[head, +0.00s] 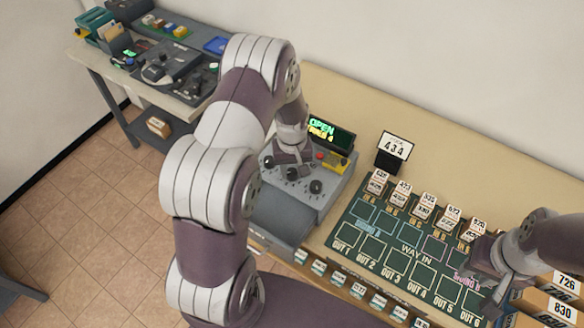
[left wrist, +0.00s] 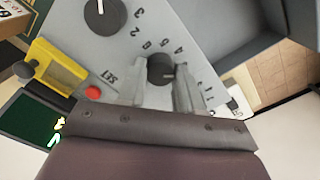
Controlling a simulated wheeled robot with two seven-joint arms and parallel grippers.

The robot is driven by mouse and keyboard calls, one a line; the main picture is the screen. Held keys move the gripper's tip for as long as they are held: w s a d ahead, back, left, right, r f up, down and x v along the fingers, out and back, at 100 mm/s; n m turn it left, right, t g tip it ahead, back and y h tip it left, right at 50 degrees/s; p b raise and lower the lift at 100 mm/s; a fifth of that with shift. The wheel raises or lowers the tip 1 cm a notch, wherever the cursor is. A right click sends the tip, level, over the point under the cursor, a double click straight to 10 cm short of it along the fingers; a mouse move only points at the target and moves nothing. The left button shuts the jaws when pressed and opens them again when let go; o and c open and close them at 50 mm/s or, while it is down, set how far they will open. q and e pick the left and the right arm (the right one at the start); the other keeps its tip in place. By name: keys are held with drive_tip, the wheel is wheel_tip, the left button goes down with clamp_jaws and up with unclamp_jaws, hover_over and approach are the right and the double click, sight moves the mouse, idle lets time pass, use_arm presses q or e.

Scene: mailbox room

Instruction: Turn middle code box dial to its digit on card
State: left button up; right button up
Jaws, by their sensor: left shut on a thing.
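The code box (head: 302,203) is a grey console with a lit display (head: 324,129) showing green "OPEN" over a yellow line. A card on a dark stand (head: 395,147) reads "434". My left gripper (left wrist: 160,85) is shut around the black middle dial (left wrist: 161,69), one finger on each side; in the head view it reaches down onto the box (head: 292,168). A second black dial (left wrist: 103,15) with a white pointer line is free and also shows in the head view (head: 316,187). My right gripper (head: 487,277) hangs over the board's right end; its fingers are unclear.
A red button (left wrist: 93,92) and a yellow part (left wrist: 57,67) sit beside the dials. A green board (head: 410,245) with marked slots and several numbered stamps lies to the right. A side table (head: 150,85) with trays stands at the back left.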

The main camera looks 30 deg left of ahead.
sight(292, 172)
idle(0.4)
use_arm(q)
drive_tip(key=o, duration=1)
drive_tip(key=shift+o, duration=0.2)
wheel_tip(292, 172, up, 13)
drive_tip(key=b, duration=0.2)
drive_tip(key=shift+b, duration=0.4)
drive_tip(key=shift+f, duration=0.1)
drive_tip(key=s+d+m+t, duration=0.1)
drive_tip(key=s+d+m, duration=0.6)
drive_tip(key=s, duration=0.6)
drive_tip(key=shift+s+d+f+b, duration=0.25)
drive_tip(key=shift+d+f+b, duration=0.2)
drive_tip(key=shift+d, duration=0.1)
